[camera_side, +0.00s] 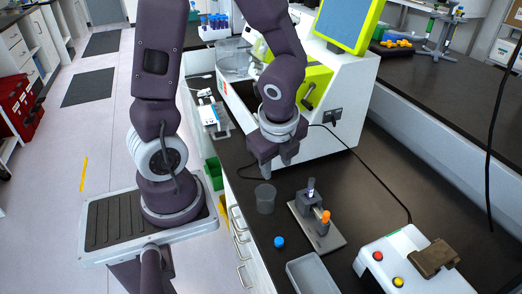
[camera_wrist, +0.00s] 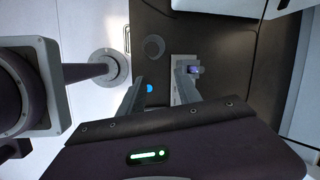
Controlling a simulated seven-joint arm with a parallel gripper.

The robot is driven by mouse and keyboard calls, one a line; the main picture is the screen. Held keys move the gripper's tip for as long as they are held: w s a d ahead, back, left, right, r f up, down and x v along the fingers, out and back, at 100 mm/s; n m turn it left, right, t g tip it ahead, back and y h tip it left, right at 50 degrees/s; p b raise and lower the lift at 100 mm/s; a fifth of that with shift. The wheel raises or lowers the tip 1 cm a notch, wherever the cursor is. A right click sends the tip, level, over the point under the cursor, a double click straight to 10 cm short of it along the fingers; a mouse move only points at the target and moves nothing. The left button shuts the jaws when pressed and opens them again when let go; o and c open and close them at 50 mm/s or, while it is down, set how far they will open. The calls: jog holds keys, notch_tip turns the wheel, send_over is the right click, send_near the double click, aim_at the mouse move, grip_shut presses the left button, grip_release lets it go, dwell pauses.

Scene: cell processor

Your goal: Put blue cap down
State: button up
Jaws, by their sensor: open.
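The blue cap (camera_side: 279,242) lies on the dark bench top near its front edge, left of the small grey stand. It also shows in the wrist view (camera_wrist: 149,88) between my fingers, well below them. My gripper (camera_side: 277,170) is open and empty, pointing down above the bench behind the clear cup. The fingers also show in the wrist view (camera_wrist: 158,88). The grey stand (camera_side: 330,238) holds a small tube (camera_side: 311,188) upright and has an orange cap or knob (camera_side: 325,216) on it.
A clear cup (camera_side: 265,198) stands near the bench edge below my gripper. A grey tray (camera_side: 312,274) lies in front. A white box with red and yellow buttons (camera_side: 405,262) is at the right. The white and green machine (camera_side: 325,100) stands behind my gripper. A black cable crosses the bench.

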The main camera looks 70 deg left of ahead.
jog(key=s+d+r+n+t+h, duration=0.1)
jog(key=s+d+r+n+t, duration=0.1)
jog(key=s+r+n, duration=0.2)
jog(key=s+d+r+n+t+h, duration=0.2)
jog(key=s+d+r+n, duration=0.1)
jog(key=r+n, duration=0.8)
jog(key=shift+s+r, duration=0.2)
jog(key=shift+s, duration=0.3)
jog(key=shift+c, duration=0.2)
